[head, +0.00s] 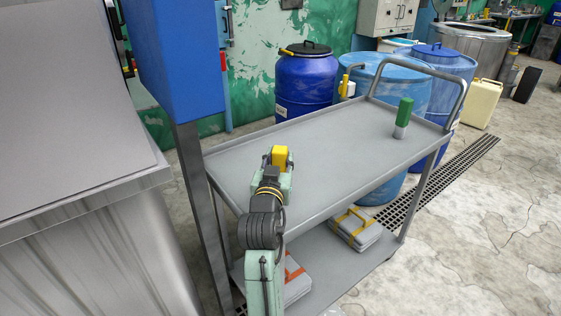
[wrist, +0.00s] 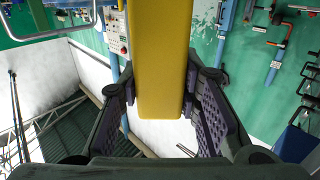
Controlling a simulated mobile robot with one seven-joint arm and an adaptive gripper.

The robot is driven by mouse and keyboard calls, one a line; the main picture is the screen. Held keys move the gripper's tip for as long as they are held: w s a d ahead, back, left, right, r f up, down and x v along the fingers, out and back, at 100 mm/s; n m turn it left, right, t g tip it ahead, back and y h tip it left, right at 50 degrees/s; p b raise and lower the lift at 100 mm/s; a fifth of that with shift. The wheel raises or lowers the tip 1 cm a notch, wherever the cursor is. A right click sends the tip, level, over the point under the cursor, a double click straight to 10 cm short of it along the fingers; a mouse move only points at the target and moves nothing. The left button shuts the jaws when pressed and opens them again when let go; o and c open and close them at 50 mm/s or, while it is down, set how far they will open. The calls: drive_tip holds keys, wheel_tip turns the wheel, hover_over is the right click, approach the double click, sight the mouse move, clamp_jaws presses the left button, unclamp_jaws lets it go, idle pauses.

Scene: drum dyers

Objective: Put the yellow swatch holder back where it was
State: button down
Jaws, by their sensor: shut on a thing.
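The yellow swatch holder (head: 280,156) is a small upright-looking yellow block at the left part of the grey cart's top (head: 330,150) in the head view. My gripper (head: 273,172) is at its near side and shut on it. In the wrist view the yellow swatch holder (wrist: 163,60) is a tall yellow slab between the two dark padded fingers of my gripper (wrist: 160,105). Its lower end shows between the fingers. I cannot tell whether it touches the cart top or hangs above it.
A green-and-grey cylinder (head: 404,112) stands at the cart's right end, by the raised handle (head: 455,95). The cart top between is clear. A blue box on a post (head: 177,55) rises at the left. Blue drums (head: 306,80) stand behind. Folded bundles (head: 355,230) lie on the lower shelf.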

drive_tip(key=shift+s+r, duration=0.1)
drive_tip(key=shift+r, duration=0.05)
drive_tip(key=c, duration=1.2)
unclamp_jaws()
drive_tip(key=shift+f, duration=0.2)
drive_tip(key=shift+r, duration=0.1)
drive_tip(key=s+p, duration=0.2)
drive_tip(key=s, duration=0.2)
drive_tip(key=s+a+p, duration=0.1)
drive_tip(key=s+p, duration=0.1)
drive_tip(key=s, duration=0.1)
drive_tip(key=s+a+p, duration=0.1)
drive_tip(key=s+p, duration=0.1)
drive_tip(key=s, duration=0.2)
drive_tip(key=shift+s+r+p, duration=0.1)
drive_tip(key=shift+s+p, duration=0.25)
drive_tip(key=shift+p, duration=0.05)
